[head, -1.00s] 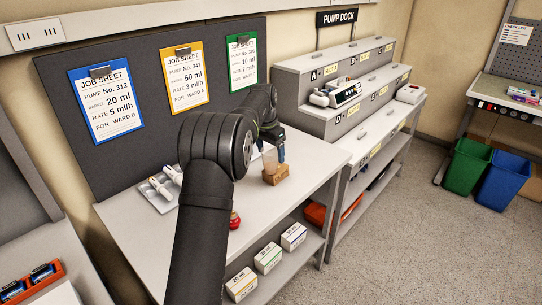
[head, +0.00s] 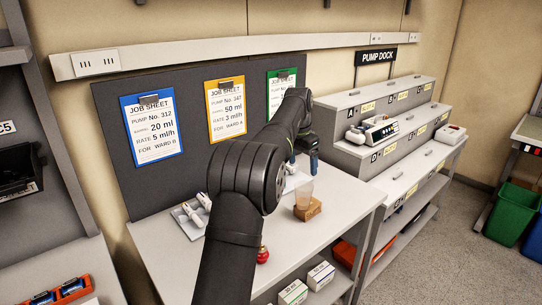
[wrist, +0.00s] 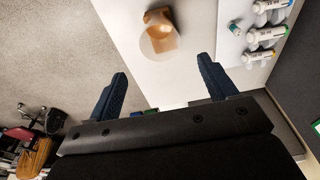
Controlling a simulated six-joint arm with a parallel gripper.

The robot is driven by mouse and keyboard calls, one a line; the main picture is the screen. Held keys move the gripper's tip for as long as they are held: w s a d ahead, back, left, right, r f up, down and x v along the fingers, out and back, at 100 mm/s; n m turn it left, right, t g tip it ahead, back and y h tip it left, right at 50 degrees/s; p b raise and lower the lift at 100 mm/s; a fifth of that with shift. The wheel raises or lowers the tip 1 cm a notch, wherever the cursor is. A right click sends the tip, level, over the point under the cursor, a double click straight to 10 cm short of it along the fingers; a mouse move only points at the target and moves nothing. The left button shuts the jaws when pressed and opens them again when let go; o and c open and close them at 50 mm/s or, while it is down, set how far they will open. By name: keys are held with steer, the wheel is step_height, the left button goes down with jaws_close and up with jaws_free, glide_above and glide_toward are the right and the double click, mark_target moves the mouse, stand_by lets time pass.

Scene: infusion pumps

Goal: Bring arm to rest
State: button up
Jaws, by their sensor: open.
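My gripper (wrist: 163,90) is open and empty in the wrist view, its two blue fingers wide apart above the white table. In the head view my gripper (head: 308,148) shows only in part behind my arm, over the table (head: 330,215).
A tray (head: 188,222) with several syringes lies at the left of the table. A red round object (head: 263,254) sits near the front edge. Job sheets (head: 152,127) hang on the dark board behind. The pump dock (head: 375,150), holding a pump (head: 381,130), stands at the right.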

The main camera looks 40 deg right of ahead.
mark_target(304, 189)
steer(key=f, duration=0.3)
steer(key=d+f, duration=0.1)
steer(key=f, duration=0.7)
steer(key=shift+d+f, duration=0.2)
steer(key=shift+d, duration=0.25)
steer(key=shift+r, duration=1.7)
steer(key=shift+f, duration=0.1)
